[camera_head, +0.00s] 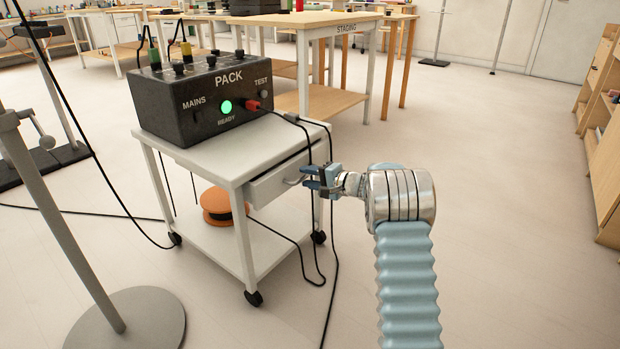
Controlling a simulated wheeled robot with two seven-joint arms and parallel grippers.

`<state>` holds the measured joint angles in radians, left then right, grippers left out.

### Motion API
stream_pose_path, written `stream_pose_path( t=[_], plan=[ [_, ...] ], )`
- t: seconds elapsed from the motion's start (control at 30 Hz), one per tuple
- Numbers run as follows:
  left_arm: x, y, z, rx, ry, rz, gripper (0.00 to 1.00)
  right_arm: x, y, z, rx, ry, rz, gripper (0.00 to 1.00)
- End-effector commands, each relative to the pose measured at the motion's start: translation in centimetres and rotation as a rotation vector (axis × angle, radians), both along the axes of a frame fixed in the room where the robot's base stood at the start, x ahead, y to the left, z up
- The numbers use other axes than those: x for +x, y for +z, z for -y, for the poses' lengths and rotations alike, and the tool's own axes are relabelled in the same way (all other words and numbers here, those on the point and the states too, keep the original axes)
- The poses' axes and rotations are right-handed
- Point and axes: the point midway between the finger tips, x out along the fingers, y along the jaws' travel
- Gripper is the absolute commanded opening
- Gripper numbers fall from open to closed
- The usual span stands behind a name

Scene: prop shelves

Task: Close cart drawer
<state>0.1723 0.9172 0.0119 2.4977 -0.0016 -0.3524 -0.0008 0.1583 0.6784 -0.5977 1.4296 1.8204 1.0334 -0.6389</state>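A white wheeled cart (225,160) stands in the middle of the view. Its grey drawer (272,187) is under the top on the right-hand side, and its front looks to stand out a little from the cart. My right gripper (312,181) is at the drawer's metal handle (294,181), with its blue fingers around or against the handle. I cannot tell whether the fingers grip it. My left gripper is not in view.
A black PACK box (205,105) with a green light sits on the cart top. An orange reel (222,203) lies on the lower shelf. Black cables hang beside the drawer and run over the floor. A grey stand (130,318) is at lower left. Floor at right is clear.

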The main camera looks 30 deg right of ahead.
Motion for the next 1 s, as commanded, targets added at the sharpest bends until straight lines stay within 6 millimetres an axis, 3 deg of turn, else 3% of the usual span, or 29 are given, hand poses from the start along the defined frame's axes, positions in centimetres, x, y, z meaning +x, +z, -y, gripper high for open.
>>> stream_pose_path(
  t=[0.07,0.3,0.67,1.0],
  plan=[
    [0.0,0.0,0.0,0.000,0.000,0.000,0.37,0.0,0.0,0.0,0.000,0.000,0.000,0.36],
    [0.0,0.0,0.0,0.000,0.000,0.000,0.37,0.0,0.0,0.0,0.000,0.000,0.000,0.00],
    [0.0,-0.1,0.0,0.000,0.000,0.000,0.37,0.2,-0.1,-0.1,0.000,0.001,0.000,0.00],
    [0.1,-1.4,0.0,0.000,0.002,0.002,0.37,4.0,-0.1,-1.7,-0.001,0.000,0.001,0.00]
  ],
)
